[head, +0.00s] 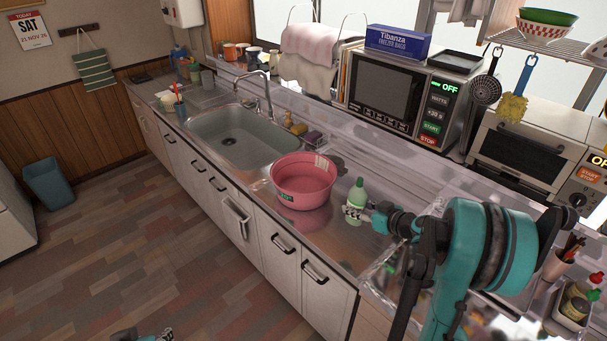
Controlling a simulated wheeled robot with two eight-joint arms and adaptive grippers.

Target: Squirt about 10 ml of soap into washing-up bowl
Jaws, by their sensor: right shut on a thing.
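The pink washing-up bowl (304,190) sits on the steel counter right of the sink. A light green soap bottle (358,191) is upright just right of the bowl, apart from it. My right gripper (360,212) comes in from the right and is shut on the bottle's lower part. I cannot tell whether the bottle's base touches the counter. My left gripper (167,335) shows only in part at the bottom edge, low over the floor and far from the bowl; its fingers are too small and cut off to read.
The sink (238,135) with its tap (264,95) lies left of the bowl. A microwave (386,95) and a toaster oven (525,145) stand at the back. The counter in front of the bottle is clear.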

